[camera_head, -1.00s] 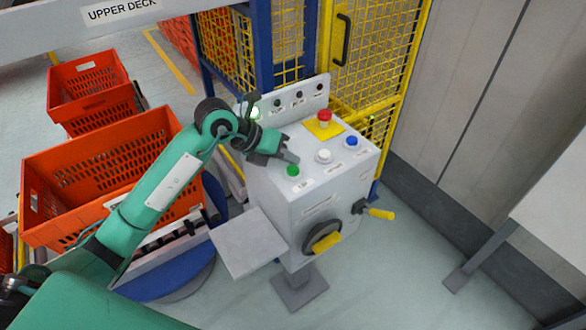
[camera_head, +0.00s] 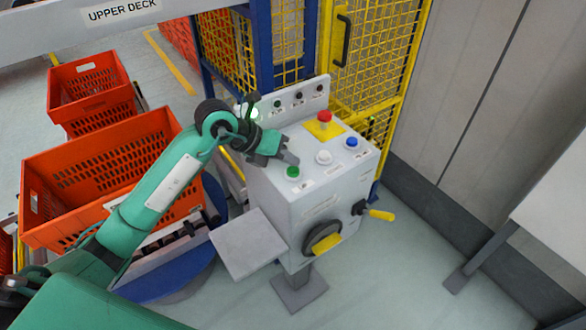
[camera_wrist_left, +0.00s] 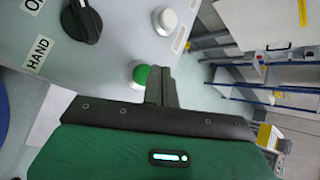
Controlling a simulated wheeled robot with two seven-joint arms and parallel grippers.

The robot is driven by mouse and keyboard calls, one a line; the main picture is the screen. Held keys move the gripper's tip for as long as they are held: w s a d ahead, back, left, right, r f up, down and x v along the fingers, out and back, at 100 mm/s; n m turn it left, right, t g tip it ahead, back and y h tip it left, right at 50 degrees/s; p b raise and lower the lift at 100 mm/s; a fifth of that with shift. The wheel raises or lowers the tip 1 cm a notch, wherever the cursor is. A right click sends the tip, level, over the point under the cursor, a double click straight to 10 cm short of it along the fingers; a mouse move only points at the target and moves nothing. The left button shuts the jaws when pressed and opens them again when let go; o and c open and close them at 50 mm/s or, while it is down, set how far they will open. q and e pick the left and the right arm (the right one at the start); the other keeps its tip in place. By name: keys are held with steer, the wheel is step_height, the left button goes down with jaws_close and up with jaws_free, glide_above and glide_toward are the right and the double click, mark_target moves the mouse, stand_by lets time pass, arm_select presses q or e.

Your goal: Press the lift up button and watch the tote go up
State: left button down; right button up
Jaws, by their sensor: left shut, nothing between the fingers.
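The grey control box carries a green button (camera_head: 293,172), a white button (camera_head: 323,157) and a blue button (camera_head: 351,142). Their labels are too small to read. My left gripper (camera_head: 290,157) is shut and empty, low over the panel just behind the green button. In the left wrist view its fingers (camera_wrist_left: 161,86) are beside the green button (camera_wrist_left: 140,73) and partly overlap it; I cannot tell if they touch. A large orange tote (camera_head: 100,165) sits on the rollers at the left, partly hidden by my arm. My right gripper is not in view.
A red mushroom button (camera_head: 325,117) stands on a yellow plate. A lamp (camera_head: 253,112) glows green at the panel's back. A black knob (camera_wrist_left: 82,20) is by the HAND label. Yellow mesh fencing (camera_head: 375,60) stands behind. A smaller orange tote (camera_head: 90,85) is further back.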

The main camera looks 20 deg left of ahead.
arm_select(q)
steer(key=shift+f, duration=0.1)
stand_by(0.6)
steer(key=shift+f+b, duration=0.35)
steer(key=shift+b, duration=0.05)
